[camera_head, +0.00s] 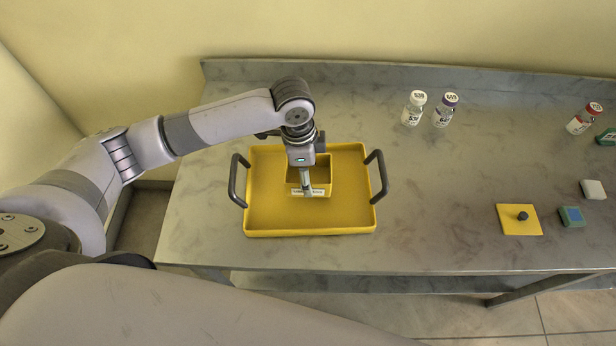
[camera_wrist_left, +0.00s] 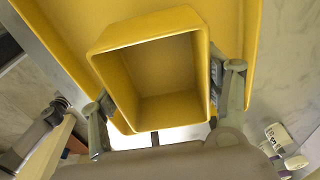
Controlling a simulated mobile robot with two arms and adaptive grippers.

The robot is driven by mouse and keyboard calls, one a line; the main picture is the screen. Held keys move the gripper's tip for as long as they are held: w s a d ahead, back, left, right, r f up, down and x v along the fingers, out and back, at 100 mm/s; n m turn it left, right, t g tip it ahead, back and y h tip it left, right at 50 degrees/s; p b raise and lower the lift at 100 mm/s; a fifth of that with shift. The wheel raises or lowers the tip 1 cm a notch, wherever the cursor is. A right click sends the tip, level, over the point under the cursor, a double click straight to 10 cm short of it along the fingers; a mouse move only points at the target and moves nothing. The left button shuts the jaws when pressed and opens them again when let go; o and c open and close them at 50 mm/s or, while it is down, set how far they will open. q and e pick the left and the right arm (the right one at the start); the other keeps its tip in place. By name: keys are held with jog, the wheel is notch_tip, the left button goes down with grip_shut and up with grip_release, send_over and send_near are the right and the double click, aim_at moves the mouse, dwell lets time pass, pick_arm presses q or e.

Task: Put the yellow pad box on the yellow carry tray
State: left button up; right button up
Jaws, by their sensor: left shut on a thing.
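The yellow pad box (camera_head: 323,172) is an open-topped, empty-looking box with a white label on its front. It is over the middle of the yellow carry tray (camera_head: 275,222), inside the tray's outline. My left gripper (camera_head: 306,184) reaches down at the box's front side and is shut on it. In the left wrist view the box (camera_wrist_left: 160,75) opens towards the camera, with the left gripper's fingers (camera_wrist_left: 165,95) at its two sides and the tray (camera_wrist_left: 60,25) behind it. I cannot tell whether the box's base touches the tray. My right gripper is not in view.
The tray has dark handles at left and right. To the right on the grey bench (camera_head: 430,190) lie a yellow square plate with a dark knob (camera_head: 510,225), a teal block (camera_head: 572,217) and a white block (camera_head: 593,190). Two vials (camera_head: 414,108) (camera_head: 445,110) and a red-capped vial (camera_head: 584,119) stand farther back.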

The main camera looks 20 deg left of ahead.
pick_arm(q)
notch_tip(320, 180, down, 4)
jog(key=shift+r, duration=0.2)
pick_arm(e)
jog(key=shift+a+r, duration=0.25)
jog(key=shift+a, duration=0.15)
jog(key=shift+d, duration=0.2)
pick_arm(q)
jog(key=o, duration=1.3)
jog(key=shift+f, duration=0.1)
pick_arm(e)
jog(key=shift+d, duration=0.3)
pick_arm(q)
notch_tip(320, 180, up, 12)
jog(key=a+b, duration=0.1)
jog(key=shift+s+a+b, duration=0.25)
jog(key=shift+b, duration=0.1)
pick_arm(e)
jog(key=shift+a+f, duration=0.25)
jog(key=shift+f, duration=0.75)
